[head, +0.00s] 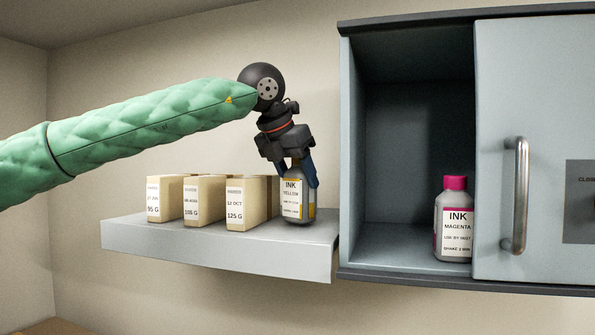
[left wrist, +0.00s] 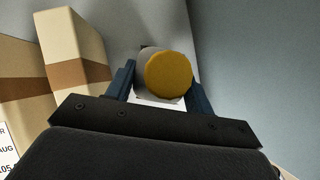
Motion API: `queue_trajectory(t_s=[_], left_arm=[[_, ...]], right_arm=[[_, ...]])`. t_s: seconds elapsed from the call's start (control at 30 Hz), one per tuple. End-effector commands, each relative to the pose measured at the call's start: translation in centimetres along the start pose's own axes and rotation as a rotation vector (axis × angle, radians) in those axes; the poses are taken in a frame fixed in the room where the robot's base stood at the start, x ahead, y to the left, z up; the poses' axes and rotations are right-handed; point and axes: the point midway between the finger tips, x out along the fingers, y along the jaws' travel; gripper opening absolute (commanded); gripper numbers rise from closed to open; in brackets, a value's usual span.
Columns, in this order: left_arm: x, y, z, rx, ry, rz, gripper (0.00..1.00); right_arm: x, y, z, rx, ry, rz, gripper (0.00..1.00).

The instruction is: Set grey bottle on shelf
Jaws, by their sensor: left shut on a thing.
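A grey bottle with an "INK YELLOW" label (head: 292,202) stands upright at the right end of the grey wall shelf (head: 220,256), its base at the shelf's top surface. I cannot tell whether it bears fully on the shelf. My left gripper (head: 300,178) comes down from above and is shut on this bottle, with blue fingers on either side. In the left wrist view the bottle's yellow cap (left wrist: 168,75) shows between the two fingers (left wrist: 160,88). My right gripper is not in view.
Several tan boxes with weight labels (head: 205,200) stand on the shelf just left of the bottle. To the right is a grey cabinet (head: 405,130) with a sliding door (head: 500,90) and handle (head: 519,195). A magenta ink bottle (head: 453,222) stands inside its open left part.

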Motion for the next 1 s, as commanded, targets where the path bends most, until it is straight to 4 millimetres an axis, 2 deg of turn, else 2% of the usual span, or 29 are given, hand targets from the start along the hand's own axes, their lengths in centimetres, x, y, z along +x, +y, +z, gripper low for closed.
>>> queue_trajectory(t_s=[0.17, 0.6, 0.63, 0.7, 1.0], left_arm=[[0.37, -0.04, -0.21, -0.001, -0.002, -0.001, 0.15], [0.55, -0.03, -0.33, -0.001, -0.001, -0.001, 0.15], [0.57, -0.02, -0.34, -0.001, 0.000, -0.001, 0.58], [0.57, -0.02, -0.34, 0.000, 0.000, -0.001, 0.72], [0.52, -0.03, -0.31, 0.000, 0.000, -0.001, 0.74]], right_arm=[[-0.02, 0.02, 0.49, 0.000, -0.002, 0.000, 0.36], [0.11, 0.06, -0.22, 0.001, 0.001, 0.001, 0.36], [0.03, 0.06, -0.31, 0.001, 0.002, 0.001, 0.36], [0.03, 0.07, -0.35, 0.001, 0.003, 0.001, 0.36], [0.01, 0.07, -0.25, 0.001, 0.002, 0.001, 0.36]])
